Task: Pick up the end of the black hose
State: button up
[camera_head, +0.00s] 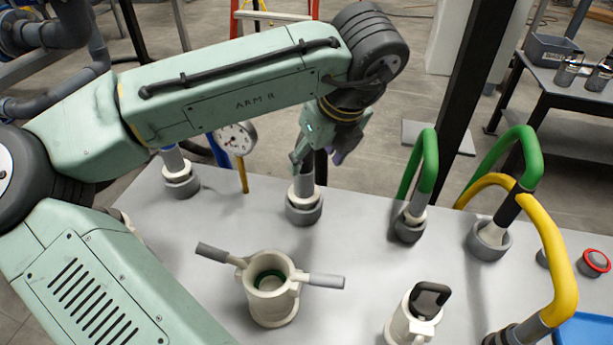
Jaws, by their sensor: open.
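My gripper (318,154) hangs at the upper middle, jaws pointing down, just above and behind a grey upright stub in a round collar (304,208). The jaws are open; one finger shows at the left and a darker one at the right. A narrow black upright piece (321,168) shows between and below the fingers. It may be the black hose, but my gripper and the stub hide most of it, and I cannot tell whether a finger touches it. No other black hose end is clear in view.
The grey table top (360,240) carries a white two-handled fitting (270,290), a white fitting with a black handle (415,318), green hoses (416,165) and a yellow hose (560,270). A gauge (236,139) stands left of my gripper. A black post (470,90) rises at the right.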

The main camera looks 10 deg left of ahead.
aim_at(304, 174)
jog(key=x, duration=0.3)
jog(key=shift+r, duration=0.1)
jog(key=x, duration=0.5)
jog(key=shift+w+a+p, duration=0.1)
jog(key=shift+a+p, duration=0.25)
jog(key=shift+a, duration=0.05)
jog(key=shift+r, duration=0.1)
grip_shut()
